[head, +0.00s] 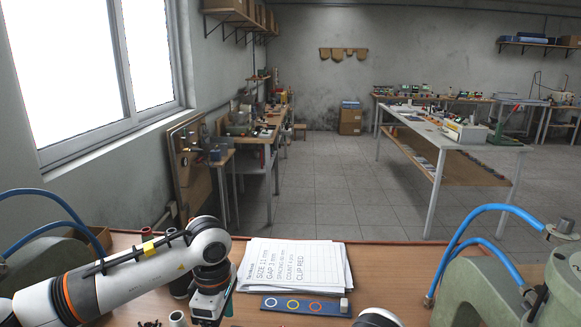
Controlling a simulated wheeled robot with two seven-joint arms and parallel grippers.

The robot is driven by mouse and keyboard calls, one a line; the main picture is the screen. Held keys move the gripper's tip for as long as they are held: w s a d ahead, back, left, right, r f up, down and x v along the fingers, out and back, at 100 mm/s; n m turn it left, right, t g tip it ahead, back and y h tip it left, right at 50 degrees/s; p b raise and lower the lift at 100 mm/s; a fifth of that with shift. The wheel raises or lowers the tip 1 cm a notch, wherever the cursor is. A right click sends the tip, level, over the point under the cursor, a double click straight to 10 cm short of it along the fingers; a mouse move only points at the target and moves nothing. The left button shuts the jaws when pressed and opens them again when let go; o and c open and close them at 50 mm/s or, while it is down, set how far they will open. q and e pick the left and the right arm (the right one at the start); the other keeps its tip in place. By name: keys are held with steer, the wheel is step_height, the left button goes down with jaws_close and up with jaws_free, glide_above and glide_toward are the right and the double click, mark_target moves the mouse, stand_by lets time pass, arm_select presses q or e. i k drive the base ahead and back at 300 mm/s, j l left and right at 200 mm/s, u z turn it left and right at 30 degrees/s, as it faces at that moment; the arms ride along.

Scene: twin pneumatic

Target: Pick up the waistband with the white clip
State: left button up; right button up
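I cannot make out a waistband or a white clip in the head view. My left arm comes in from the left, and my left gripper (206,308) points down over the front of the wooden table (120,258). Its fingertips are too small and too near the bottom edge to tell open from shut. Only a rounded white part of my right arm shows at the bottom edge; my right gripper is out of view.
Green-grey machines with blue hoses (480,213) flank the table. A small dark cylinder (178,319) stands left of my gripper.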

mark_target(343, 309)
steer(key=k, duration=1.3)
